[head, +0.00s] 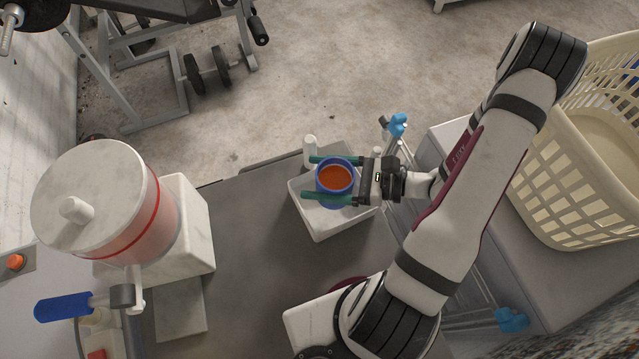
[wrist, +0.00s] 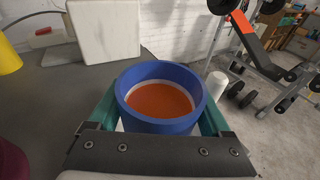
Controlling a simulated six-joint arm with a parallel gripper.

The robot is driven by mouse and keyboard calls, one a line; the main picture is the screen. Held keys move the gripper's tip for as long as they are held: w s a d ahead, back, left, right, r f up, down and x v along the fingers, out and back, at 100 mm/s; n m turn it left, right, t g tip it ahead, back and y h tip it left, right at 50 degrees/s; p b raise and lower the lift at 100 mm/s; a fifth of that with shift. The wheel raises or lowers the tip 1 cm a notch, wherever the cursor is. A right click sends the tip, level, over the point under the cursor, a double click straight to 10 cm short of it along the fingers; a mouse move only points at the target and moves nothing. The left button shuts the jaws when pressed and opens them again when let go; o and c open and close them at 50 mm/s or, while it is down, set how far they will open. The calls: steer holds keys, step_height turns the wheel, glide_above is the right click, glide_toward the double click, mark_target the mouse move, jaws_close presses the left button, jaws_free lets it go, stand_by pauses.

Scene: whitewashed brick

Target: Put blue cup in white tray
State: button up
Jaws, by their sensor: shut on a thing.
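The blue cup (head: 335,187) holds an orange-red liquid and is upright. My gripper (head: 332,178) is shut on the cup, with one green finger on each side of it. The cup is over the white tray (head: 330,222) in the head view; I cannot tell whether its base touches the tray floor. The wrist view shows the cup (wrist: 160,126) from above, level between the fingers of my gripper (wrist: 160,110). The cup and gripper hide part of the tray.
A drink dispenser (head: 100,200) with a blue handle (head: 62,307) stands on a white block at the left. A cream laundry basket (head: 590,190) stands at the right. The grey tabletop (head: 255,270) is clear left of the tray. Gym equipment stands on the floor beyond.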

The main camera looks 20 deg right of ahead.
mark_target(318, 187)
step_height(318, 187, down, 4)
steer(key=shift+w+a+f, duration=0.1)
steer(key=shift+a, duration=0.05)
steer(key=o, duration=1.4)
steer(key=shift+f, duration=0.1)
